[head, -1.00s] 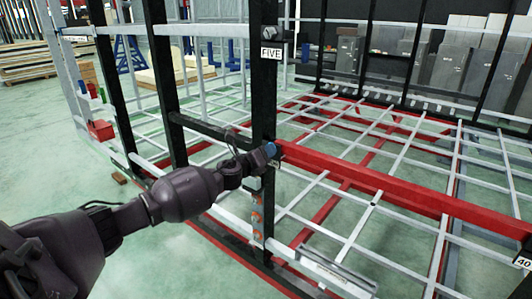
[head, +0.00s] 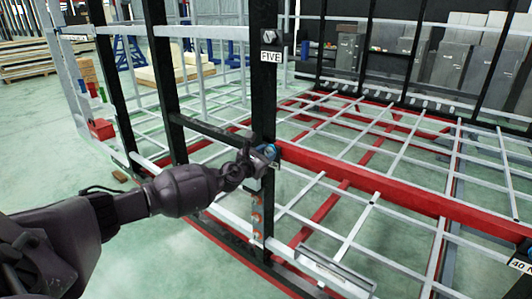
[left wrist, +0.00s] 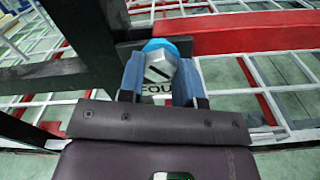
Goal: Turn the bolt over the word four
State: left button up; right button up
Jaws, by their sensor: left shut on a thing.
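The bolt (left wrist: 160,66) has a grey metal head with a blue part behind it and sits on the black post (head: 263,95) at the height of the red beam. Below it, in the left wrist view, a white label (left wrist: 158,89) reads "FOU", its last part hidden by my finger. My left gripper (head: 266,153) is at the post, its fingers on both sides of the bolt head and shut on it. In the head view the gripper mostly covers the bolt, and only some blue shows. My right gripper is not in view.
The red beam (head: 375,185) runs right from the post. A black crossbar (head: 212,131) meets the post from the left. Several orange-brown parts (head: 256,217) line the post below.

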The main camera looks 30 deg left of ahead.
pick_arm(q)
jog(key=shift+f+m+p, duration=0.15)
jog(key=shift+m+p, duration=0.2)
jog(key=shift+m, duration=0.75)
jog(key=o, duration=0.5)
jog(key=shift+s, duration=0.1)
jog(key=o, duration=0.4)
jog(key=shift+s, duration=0.15)
jog(key=s, duration=1)
jog(key=shift+s+a+r, duration=0.2)
jog(key=shift+s+a, duration=0.1)
jog(key=shift+a, duration=0.1)
